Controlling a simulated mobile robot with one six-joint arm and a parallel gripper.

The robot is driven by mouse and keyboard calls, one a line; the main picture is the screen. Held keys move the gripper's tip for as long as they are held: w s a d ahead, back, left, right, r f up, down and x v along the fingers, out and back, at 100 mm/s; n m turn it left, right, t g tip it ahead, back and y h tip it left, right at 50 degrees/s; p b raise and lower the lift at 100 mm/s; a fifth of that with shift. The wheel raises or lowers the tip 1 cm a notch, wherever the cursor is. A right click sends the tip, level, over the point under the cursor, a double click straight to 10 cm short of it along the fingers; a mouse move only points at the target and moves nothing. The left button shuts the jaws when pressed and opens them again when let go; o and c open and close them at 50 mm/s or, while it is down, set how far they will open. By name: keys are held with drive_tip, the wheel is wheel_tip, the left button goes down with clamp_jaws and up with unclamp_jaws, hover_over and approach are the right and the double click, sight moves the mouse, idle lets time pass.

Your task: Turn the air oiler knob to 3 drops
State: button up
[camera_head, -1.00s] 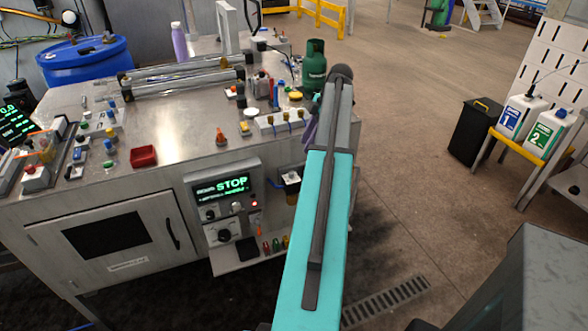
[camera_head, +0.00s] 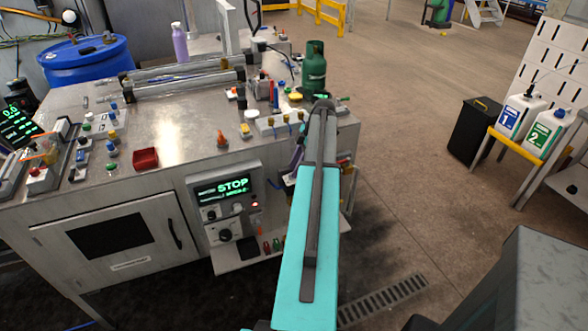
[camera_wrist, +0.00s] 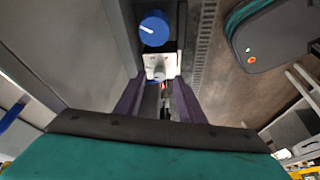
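In the wrist view, my gripper (camera_wrist: 158,98) is open, its two purple fingers apart. Between and just beyond the fingertips is a white block with a grey knob (camera_wrist: 159,72) on it. A round blue knob (camera_wrist: 154,28) with a white pointer line sits further up in that view. I cannot tell for sure which is the air oiler knob, and no drop scale is readable. In the head view, a purple finger (camera_head: 297,154) shows at the bench's right front; my arm hides most of the gripper and the fitting there.
The metal bench (camera_head: 180,120) carries cylinders, a red tray (camera_head: 145,158), small parts and a green bottle (camera_head: 314,66). A panel (camera_head: 228,188) reading STOP is left of my gripper. The floor right of the bench is open up to a black bin (camera_head: 474,130).

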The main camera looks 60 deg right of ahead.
drive_tip(key=shift+x, duration=1)
clamp_jaws()
drive_tip(key=shift+d, duration=0.15)
